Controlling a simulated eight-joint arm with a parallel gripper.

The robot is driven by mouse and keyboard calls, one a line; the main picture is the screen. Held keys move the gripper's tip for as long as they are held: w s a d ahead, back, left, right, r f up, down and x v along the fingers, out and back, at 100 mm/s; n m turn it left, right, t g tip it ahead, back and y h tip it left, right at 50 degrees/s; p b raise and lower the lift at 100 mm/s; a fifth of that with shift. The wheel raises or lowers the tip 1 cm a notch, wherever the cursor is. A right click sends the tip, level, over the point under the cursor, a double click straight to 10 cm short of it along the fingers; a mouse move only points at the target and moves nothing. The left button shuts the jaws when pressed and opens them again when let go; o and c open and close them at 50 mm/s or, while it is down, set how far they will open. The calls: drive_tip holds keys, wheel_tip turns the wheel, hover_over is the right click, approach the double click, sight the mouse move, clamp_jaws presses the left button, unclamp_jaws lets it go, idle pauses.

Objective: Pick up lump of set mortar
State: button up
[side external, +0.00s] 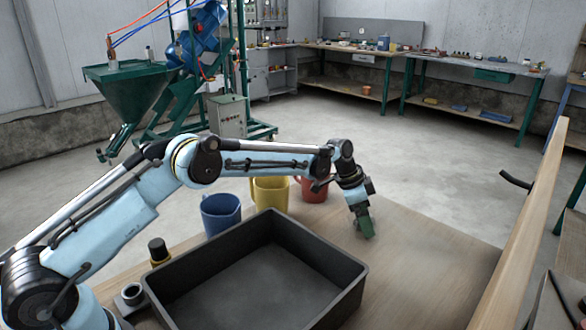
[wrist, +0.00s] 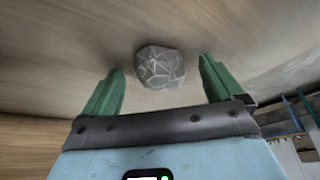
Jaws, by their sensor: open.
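The lump of set mortar (wrist: 159,67) is a grey, faceted stone-like piece with pale lines across it. In the wrist view it lies on the wooden table top, ahead of and between my two green fingers. My gripper (wrist: 158,82) is open, with a gap between each finger and the lump. In the side view my gripper (side external: 364,226) points down close to the table, right of the tray. The lump cannot be made out in the side view; the gripper seems to hide it.
A black open tray (side external: 357,275) stands empty on the table (side external: 440,265) left of my gripper. Blue (side external: 221,214), yellow (side external: 270,193) and red (side external: 312,189) mugs stand behind the tray. A wooden board (side external: 520,215) rises along the right. The table right of the gripper is clear.

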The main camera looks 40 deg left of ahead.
drive_tip(key=shift+c, duration=0.2)
drive_tip(key=c, duration=1.1)
drive_tip(key=shift+r, duration=0.1)
